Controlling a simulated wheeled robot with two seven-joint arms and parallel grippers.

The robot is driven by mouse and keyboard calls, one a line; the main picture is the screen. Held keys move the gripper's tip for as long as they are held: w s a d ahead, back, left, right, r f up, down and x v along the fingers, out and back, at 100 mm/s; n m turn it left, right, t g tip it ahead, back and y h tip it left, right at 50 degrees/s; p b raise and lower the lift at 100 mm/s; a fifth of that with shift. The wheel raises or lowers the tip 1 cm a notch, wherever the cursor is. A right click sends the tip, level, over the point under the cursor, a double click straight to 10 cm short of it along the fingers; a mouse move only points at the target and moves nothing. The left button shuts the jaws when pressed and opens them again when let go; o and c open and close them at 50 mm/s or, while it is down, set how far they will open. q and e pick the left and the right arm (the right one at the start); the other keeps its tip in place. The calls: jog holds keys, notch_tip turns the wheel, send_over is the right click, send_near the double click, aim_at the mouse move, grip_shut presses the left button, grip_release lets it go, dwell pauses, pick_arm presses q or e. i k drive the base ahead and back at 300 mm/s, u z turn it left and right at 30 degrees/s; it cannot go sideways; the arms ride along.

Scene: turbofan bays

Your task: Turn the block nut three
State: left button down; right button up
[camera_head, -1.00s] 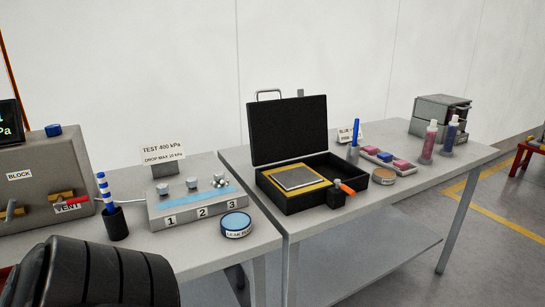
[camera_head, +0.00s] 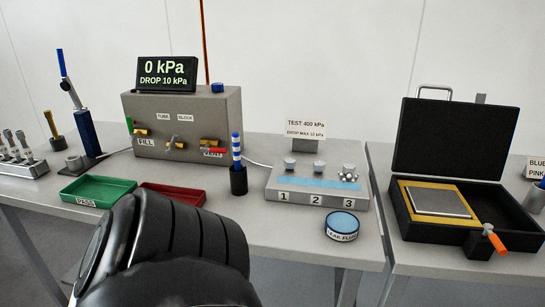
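The test block (camera_head: 318,197) is a grey block with a light blue strip and the labels 1, 2 and 3, on the bench right of centre. Block nut three (camera_head: 349,169) is a small grey nut above label 3, with a cluster of small pale, bubble-like blobs around its base. Nut one (camera_head: 290,163) and nut two (camera_head: 319,166) look clean. A black ribbed part of my own arm fills the lower left. Neither gripper shows, and nothing of mine touches the block.
A grey pressure box (camera_head: 182,110) reads 0 kPa, DROP 10 kPa. A blue-striped brush in a black cup (camera_head: 238,180) stands left of the block, and a leak fluid tin (camera_head: 342,226) in front. Green (camera_head: 98,190) and red (camera_head: 172,198) trays and an open black case (camera_head: 440,243) are nearby.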

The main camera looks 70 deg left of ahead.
aim_at(346, 168)
jog(key=u, duration=2.35)
